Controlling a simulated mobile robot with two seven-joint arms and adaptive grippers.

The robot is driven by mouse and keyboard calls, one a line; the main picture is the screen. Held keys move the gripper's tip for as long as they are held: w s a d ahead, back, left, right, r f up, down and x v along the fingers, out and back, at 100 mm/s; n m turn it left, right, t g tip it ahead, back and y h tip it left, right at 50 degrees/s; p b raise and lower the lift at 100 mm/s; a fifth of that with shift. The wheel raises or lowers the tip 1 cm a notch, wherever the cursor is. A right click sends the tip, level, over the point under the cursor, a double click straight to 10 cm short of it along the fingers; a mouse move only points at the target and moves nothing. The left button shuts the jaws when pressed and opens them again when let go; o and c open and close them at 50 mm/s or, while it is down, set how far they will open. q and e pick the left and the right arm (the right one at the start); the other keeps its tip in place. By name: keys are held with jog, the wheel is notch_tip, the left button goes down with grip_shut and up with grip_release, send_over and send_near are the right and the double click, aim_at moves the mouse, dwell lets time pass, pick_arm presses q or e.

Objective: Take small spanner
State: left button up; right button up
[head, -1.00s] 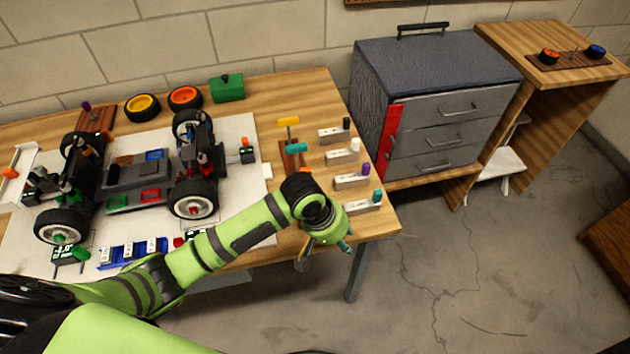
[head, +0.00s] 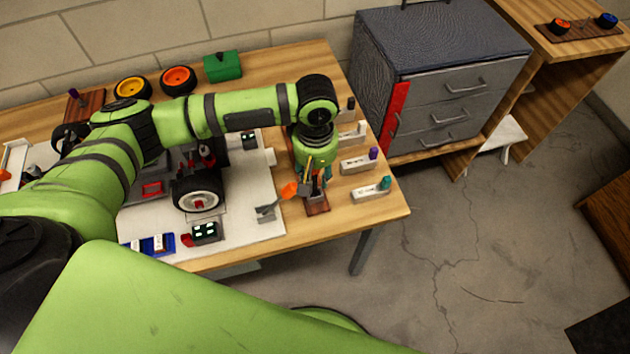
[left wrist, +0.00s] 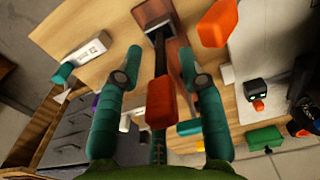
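My left gripper (head: 314,182) points down over the brown wooden tool rack (head: 317,207) at the table's right part. In the left wrist view its two teal fingers (left wrist: 165,68) stand apart. A tool with an orange-red handle (left wrist: 160,102) and a dark shaft shows between them, with a gap on each side. The rack (left wrist: 178,60) lies beyond it. A teal handle (left wrist: 188,127) shows beside the right finger. The jaw ends of the tools are hidden, so I cannot tell which one is the small spanner. My right gripper is not in view.
An orange lever on a grey stand (head: 267,212) is left of the rack, close to the gripper. White labelled holders (head: 360,165) line the right side. The car's wheel (head: 198,195) is to the left. A grey drawer cabinet (head: 440,90) stands beyond the table.

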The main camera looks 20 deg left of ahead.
aim_at(315, 182)
pick_arm(q)
jog(key=shift+f, duration=1.35)
grip_shut()
